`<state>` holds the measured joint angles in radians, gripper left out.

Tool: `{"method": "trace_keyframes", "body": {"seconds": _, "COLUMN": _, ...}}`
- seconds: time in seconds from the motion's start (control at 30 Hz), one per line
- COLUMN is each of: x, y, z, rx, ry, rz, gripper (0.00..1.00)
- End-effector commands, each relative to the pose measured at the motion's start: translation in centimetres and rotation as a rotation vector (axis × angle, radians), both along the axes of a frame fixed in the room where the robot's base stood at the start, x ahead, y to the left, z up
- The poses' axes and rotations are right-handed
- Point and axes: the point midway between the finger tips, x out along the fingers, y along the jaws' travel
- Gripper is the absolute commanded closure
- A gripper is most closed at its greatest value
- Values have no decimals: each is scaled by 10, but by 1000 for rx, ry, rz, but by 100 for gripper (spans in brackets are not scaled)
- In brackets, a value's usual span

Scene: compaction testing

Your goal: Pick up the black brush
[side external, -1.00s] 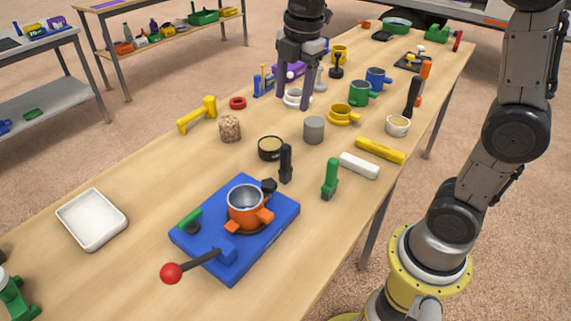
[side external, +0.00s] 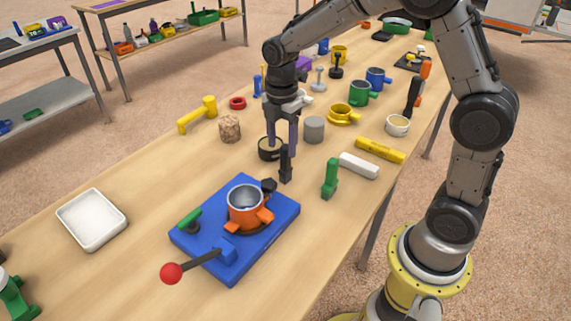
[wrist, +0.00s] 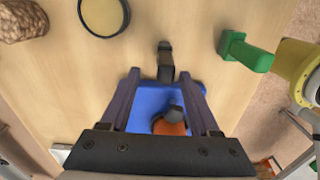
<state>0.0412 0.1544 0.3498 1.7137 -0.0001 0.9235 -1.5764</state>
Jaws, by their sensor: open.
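The black brush (side external: 286,165) stands upright on the wooden table, just behind the blue base. My gripper (side external: 281,150) is open and empty, pointing down, with its fingertips close to the top of the brush. In the wrist view the brush (wrist: 166,63) lies between the lines of the two fingers (wrist: 160,76), slightly beyond their tips. I cannot tell whether a finger touches it.
A blue base (side external: 205,240) with an orange-handled pot (side external: 247,205) and a red-knobbed lever (side external: 172,272) is in front. A black-rimmed round container (side external: 266,152), a green brush-like tool (side external: 330,180) and a grey cylinder (side external: 314,129) stand close by.

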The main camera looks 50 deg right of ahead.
Motion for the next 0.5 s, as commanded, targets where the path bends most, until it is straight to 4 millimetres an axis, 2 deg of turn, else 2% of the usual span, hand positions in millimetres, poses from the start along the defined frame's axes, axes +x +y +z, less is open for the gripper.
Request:
{"method": "trace_keyframes", "body": {"seconds": 0.3, "x": -8, "y": -5, "z": -42, "rx": 0, "ry": 4, "rz": 0, "gripper": 38}}
{"method": "trace_keyframes", "body": {"seconds": 0.5, "x": -7, "y": -5, "z": -51, "rx": 0, "ry": 1, "rz": 0, "gripper": 38}}
